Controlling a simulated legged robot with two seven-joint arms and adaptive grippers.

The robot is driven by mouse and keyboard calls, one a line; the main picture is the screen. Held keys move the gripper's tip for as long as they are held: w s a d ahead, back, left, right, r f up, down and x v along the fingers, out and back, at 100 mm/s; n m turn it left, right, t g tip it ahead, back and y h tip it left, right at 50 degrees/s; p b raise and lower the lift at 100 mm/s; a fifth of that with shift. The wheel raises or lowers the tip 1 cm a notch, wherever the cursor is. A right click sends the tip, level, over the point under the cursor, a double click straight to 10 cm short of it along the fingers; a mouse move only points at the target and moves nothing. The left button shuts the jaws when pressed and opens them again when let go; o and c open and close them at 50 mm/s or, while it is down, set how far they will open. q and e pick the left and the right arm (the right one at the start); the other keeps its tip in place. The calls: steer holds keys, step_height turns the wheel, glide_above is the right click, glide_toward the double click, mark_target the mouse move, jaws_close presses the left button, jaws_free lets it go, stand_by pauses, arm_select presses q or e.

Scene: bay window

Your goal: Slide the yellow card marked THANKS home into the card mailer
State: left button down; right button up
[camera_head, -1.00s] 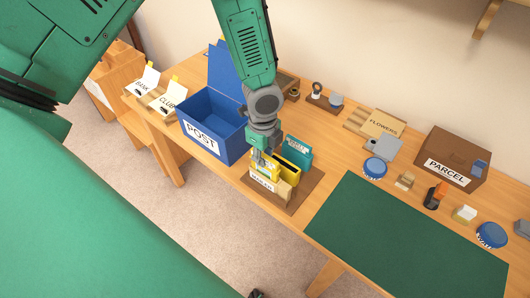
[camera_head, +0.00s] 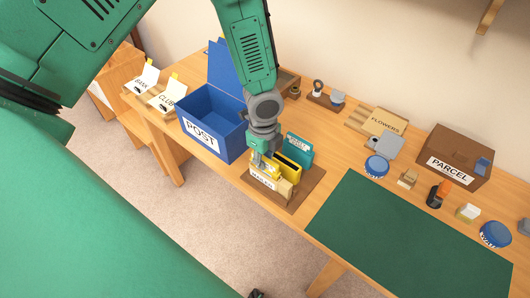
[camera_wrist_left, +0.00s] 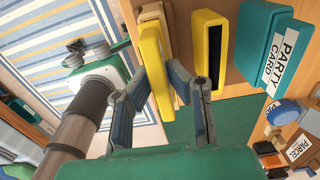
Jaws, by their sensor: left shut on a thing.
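My left gripper (camera_head: 259,158) is shut on a yellow card (camera_wrist_left: 153,62), seen nearly edge-on between the fingers in the left wrist view. The card's marking is not readable there. A yellow holder with a dark open slot (camera_wrist_left: 209,52) stands beside the card, to its right and apart from it; it also shows in the head view (camera_head: 288,167). A pale block with a white label (camera_head: 263,182) is close by the held card; I cannot tell whether they touch. The label is too small to read surely. My right gripper is not in view.
A teal PARTY CARD piece (camera_head: 299,150) stands behind the slotted holder, on the same brown board (camera_head: 306,192). A blue POST box (camera_head: 203,137) is to the left. A green mat (camera_head: 405,235) lies clear to the right. A brown PARCEL box (camera_head: 455,152) stands farther right.

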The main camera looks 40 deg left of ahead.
arm_select(q)
steer(key=shift+f+b, duration=0.45)
steer(key=shift+f, duration=0.35)
steer(key=c, duration=1.5)
jaws_free()
steer(key=shift+r, duration=0.1)
steer(key=shift+r, duration=0.25)
step_height(320, 180, up, 11)
steer(key=shift+r, duration=0.1)
